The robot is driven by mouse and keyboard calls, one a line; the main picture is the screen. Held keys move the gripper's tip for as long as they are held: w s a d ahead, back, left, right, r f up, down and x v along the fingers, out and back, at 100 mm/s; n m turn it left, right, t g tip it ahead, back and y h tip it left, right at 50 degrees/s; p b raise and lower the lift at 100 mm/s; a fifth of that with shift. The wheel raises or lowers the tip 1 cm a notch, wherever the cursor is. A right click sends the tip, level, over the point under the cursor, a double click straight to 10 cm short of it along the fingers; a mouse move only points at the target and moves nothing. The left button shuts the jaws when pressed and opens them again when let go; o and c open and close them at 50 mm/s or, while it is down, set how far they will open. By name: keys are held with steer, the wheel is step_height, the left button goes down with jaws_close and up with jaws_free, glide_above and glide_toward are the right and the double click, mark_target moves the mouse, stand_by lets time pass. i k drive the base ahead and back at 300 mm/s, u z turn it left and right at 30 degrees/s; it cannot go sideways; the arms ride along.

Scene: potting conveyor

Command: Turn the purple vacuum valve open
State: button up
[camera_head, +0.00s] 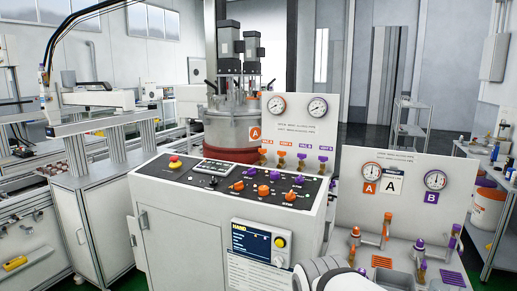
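Several purple valve handles are in view, and I cannot tell which is the vacuum valve; the small labels are unreadable. Two purple valves, the left one (302,160) and the right one (323,164), stand at the back of the control console beside two orange ones. On the right-hand panel, a purple handle (418,245) and another purple handle (455,236) stand upright below a gauge marked B (436,181). A white rounded part of my arm (332,274) shows at the bottom edge. My gripper is not in view.
The control console (185,225) has a red stop button (175,162), several orange and purple knobs and a screen (258,243). A steel tank (231,122) stands behind it. Orange valves (387,224) stand close to the purple ones on the right panel.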

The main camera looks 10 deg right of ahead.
mark_target(302, 156)
steer(key=z, duration=0.1)
steer(key=i, duration=1.1)
steer(key=z, duration=0.5)
